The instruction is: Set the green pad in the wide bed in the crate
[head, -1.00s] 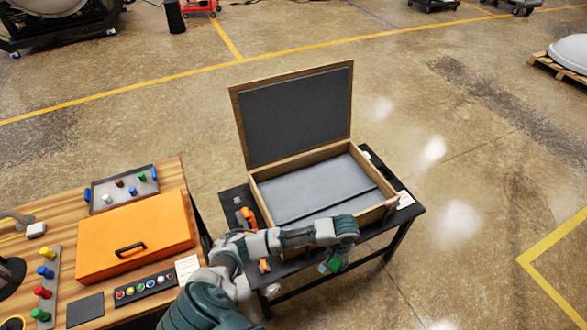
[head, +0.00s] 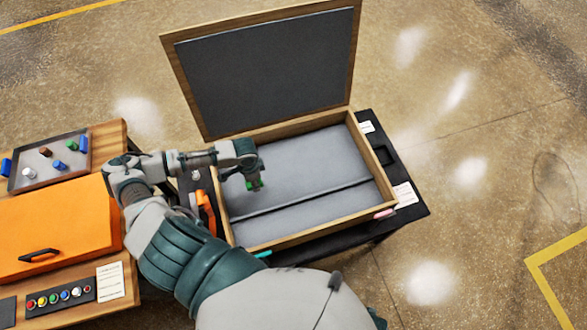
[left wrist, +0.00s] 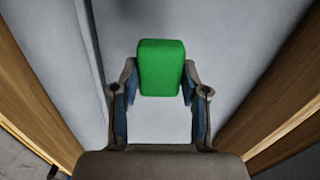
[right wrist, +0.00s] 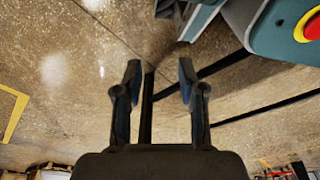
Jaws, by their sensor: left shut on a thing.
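The green pad (head: 254,184) is a small rounded block held by my left gripper (head: 249,180); it also shows in the left wrist view (left wrist: 161,67) between the two fingertips. The open wooden crate (head: 313,228) has a grey lining split by a dark line into a wide bed (head: 310,162) at the back and a narrower strip (head: 310,213) at the front. My left gripper holds the pad over the left part of the wide bed; its height above the lining is hard to tell. My right gripper (right wrist: 160,75) is open and empty, away from the crate, over the floor.
The raised crate lid (head: 270,70) stands at the back. The crate sits on a black table (head: 412,208). An orange clamp-like tool (head: 205,212) lies left of it. Further left are an orange case (head: 60,225) and a tray (head: 22,181) of pegs on a wooden table.

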